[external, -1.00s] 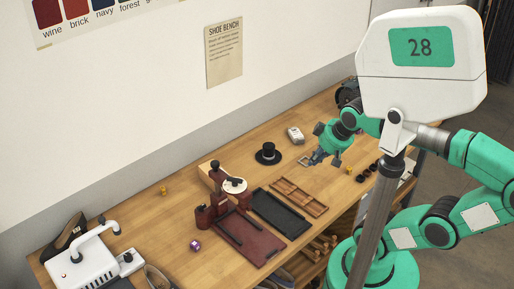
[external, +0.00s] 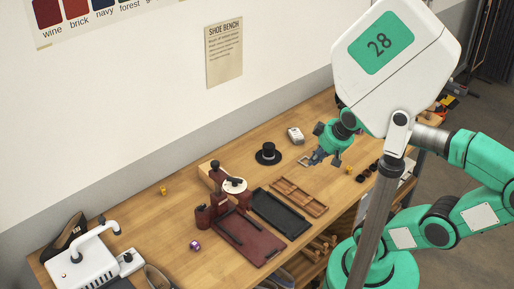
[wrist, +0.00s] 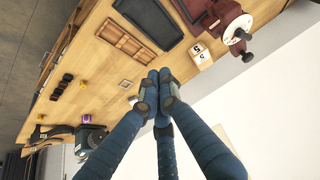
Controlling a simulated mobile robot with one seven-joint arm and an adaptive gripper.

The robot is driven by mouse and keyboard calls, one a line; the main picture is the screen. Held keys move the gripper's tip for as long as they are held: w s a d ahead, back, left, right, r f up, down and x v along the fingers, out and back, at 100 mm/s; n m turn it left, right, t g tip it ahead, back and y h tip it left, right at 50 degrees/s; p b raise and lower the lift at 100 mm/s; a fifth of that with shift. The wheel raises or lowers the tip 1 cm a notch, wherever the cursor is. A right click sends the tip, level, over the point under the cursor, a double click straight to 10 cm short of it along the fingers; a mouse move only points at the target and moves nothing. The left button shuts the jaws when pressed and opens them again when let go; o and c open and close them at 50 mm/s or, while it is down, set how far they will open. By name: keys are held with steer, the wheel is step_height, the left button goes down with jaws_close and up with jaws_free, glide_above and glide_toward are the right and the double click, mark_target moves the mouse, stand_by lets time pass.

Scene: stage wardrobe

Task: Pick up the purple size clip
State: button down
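The purple size clip (external: 195,246) is a small purple piece with a pale mark. It lies on the bench top in the external view, left of the dark red board (external: 250,243). I cannot make it out in the wrist view. My gripper (external: 316,158) is above the bench near the black top hat (external: 268,154), well to the right of and behind the clip. In the wrist view the blue fingers of my gripper (wrist: 161,78) come together at their tips, with nothing seen between them.
A red press (external: 220,190), a black tray (external: 280,213) and a wooden tray (external: 300,196) stand between my gripper and the clip. A white machine (external: 85,265) is at the far left. Yellow clips (external: 163,190) lie on the bench. Bare wood surrounds the purple clip's left side.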

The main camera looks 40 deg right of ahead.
steer(key=c, duration=1.4)
jaws_free()
steer(key=shift+o, duration=0.2)
steer(key=shift+r, duration=0.1)
